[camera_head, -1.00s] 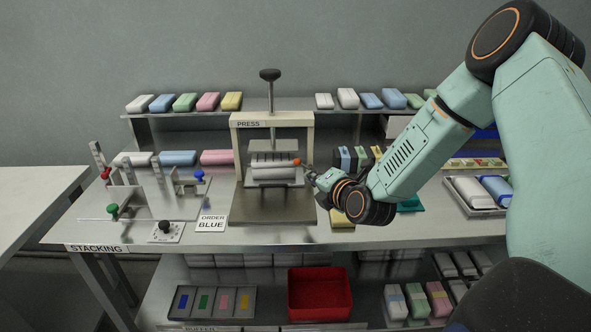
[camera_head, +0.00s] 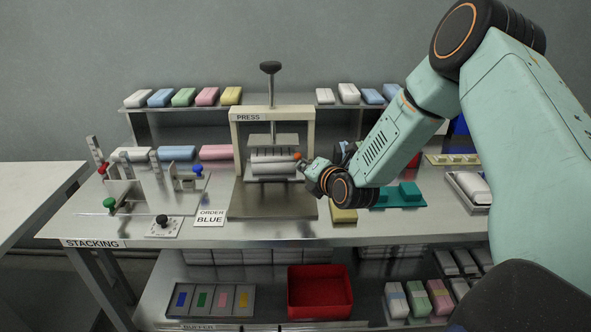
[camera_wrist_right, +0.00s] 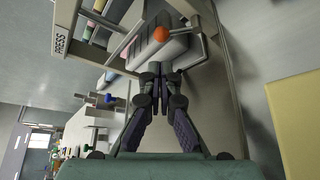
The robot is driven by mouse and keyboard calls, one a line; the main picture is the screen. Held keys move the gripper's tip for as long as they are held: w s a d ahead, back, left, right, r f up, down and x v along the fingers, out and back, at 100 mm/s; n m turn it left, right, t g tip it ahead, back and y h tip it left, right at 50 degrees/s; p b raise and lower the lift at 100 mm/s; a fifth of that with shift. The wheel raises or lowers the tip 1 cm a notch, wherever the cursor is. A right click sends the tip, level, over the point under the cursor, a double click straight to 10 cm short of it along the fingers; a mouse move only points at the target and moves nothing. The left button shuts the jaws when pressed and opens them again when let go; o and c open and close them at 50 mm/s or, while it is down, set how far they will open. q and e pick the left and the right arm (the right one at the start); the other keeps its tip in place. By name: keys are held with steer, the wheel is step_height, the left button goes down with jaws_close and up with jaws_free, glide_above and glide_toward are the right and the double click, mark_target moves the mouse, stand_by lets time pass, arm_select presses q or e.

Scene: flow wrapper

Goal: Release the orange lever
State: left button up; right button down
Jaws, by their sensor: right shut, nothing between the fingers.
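The orange lever knob (camera_head: 297,156) sits at the right side of the press (camera_head: 273,116), beside a pale grey block under the press plate. In the right wrist view the orange knob (camera_wrist_right: 161,34) is just beyond the fingertips, with a small gap between them. My right gripper (camera_head: 303,165) is shut and empty, its tips close to the knob from the right and slightly below. In the wrist view the fingers (camera_wrist_right: 160,76) are together, pointing at the press. My left gripper is not in view.
The press frame stands close to my fingertips. A yellow block (camera_head: 344,215) and a teal tray (camera_head: 380,204) lie to the right, near my wrist. A stacking fixture with coloured knobs (camera_head: 150,185) stands left. A red bin (camera_head: 320,292) is on the lower shelf.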

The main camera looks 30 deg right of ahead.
steer(key=b+x, duration=0.1)
steer(key=x, duration=0.2)
steer(key=shift+w+f, duration=0.1)
steer(key=shift+w, duration=0.15)
steer(key=shift+x, duration=0.75)
steer(key=shift+d+r, duration=0.1)
steer(key=shift+r, duration=0.1)
steer(key=shift+s+r+m+t, duration=0.1)
steer(key=shift+s+m+t, duration=0.05)
steer(key=shift+m+t, duration=0.2)
